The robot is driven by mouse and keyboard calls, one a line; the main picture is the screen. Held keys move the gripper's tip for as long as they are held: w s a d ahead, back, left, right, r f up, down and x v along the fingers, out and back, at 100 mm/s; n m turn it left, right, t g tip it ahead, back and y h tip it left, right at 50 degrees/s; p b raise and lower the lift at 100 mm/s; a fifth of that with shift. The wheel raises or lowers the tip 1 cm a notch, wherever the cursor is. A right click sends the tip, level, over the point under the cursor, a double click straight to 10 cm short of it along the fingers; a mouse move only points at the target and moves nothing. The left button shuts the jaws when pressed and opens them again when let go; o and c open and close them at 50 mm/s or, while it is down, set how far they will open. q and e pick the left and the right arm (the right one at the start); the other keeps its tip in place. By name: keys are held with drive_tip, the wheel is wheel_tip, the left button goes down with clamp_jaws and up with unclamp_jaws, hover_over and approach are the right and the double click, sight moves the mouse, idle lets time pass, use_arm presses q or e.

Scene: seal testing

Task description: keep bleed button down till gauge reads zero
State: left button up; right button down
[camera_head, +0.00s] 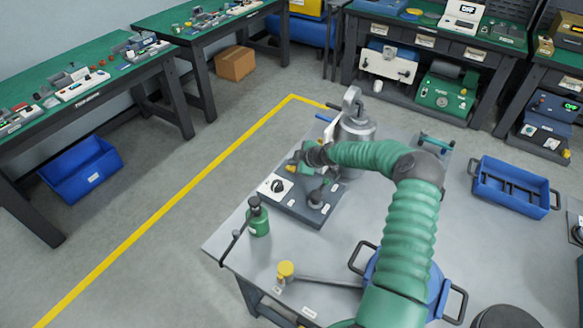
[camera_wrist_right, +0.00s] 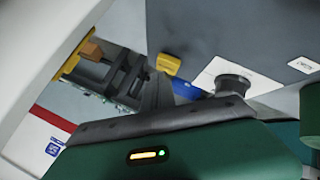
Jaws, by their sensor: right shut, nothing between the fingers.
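A dark grey box (camera_head: 296,208) on the metal table carries a white plate with a round black dial or knob (camera_head: 277,186) and a dark knob-like part (camera_head: 315,198). I cannot tell which part is the bleed button, and no gauge reading is legible. My right gripper (camera_head: 295,167) is shut and empty, above the back of the box; contact cannot be told. In the right wrist view, the gripper's green body fills the bottom. A black round part (camera_wrist_right: 232,84) by a white plate (camera_wrist_right: 208,74) shows just beyond it. My left gripper is out of view.
A metal canister (camera_head: 357,131) stands behind the box, close to my right arm. A green bottle (camera_head: 258,220) stands at the table's left edge, and a yellow-topped part (camera_head: 286,269) near the front. A blue tray (camera_head: 513,188) lies at right. The table between arm and tray is mostly clear.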

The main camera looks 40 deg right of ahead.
sight(293, 168)
drive_tip(key=shift+f+b, duration=0.45)
drive_tip(key=shift+f, duration=0.1)
idle(1.8)
idle(2.1)
drive_tip(key=shift+r+p, duration=0.5)
drive_tip(key=shift+r, duration=0.45)
drive_tip(key=shift+r, duration=0.1)
drive_tip(key=shift+r+p, duration=1.55)
drive_tip(key=shift+r, duration=0.9)
drive_tip(key=shift+f, duration=0.1)
